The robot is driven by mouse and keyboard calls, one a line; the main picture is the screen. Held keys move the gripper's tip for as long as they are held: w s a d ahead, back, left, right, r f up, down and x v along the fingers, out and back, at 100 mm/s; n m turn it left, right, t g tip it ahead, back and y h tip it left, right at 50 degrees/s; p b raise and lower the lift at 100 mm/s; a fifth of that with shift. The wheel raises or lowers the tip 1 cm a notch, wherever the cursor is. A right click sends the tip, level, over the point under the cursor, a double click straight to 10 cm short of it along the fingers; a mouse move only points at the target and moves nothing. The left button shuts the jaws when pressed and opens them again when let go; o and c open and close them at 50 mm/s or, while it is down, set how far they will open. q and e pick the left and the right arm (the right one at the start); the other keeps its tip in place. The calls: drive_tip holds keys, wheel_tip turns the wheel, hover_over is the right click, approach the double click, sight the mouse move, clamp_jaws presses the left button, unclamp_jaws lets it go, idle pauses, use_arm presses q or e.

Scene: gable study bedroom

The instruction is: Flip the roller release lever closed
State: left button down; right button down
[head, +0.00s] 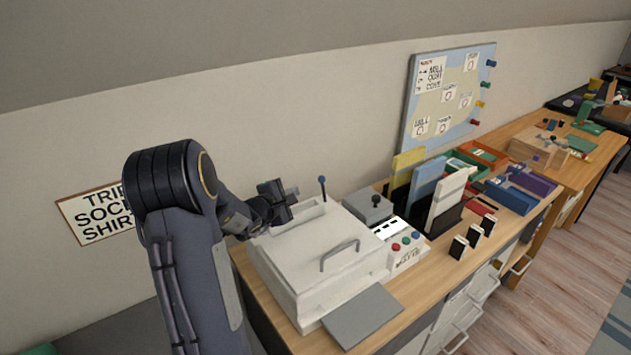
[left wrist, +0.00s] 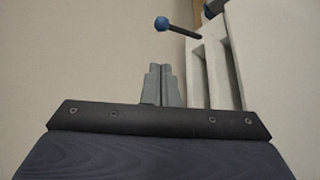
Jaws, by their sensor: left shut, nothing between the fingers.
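The roller release lever (head: 322,188) is a thin dark rod with a blue ball tip. In the head view it stands up at the back of a pale grey machine (head: 300,250) with a lid and a handle. My left gripper (head: 290,196) is shut and empty, above the machine's back left part, left of the lever and apart from it. In the left wrist view the shut fingers (left wrist: 164,84) point up, and the lever's blue ball (left wrist: 161,23) shows beyond them, its rod running right to the machine (left wrist: 215,60). My right gripper is not in view.
A panel with coloured buttons (head: 405,246) sits on the machine's right. A grey tray (head: 362,316) juts from its front. Upright folders (head: 447,200) and small black-and-white items (head: 459,247) stand right on the wooden desk (head: 440,276). The wall is close behind.

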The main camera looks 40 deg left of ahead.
sight(324, 190)
use_arm(q)
drive_tip(key=p+x, duration=0.3)
drive_tip(key=x, duration=0.7)
idle(0.3)
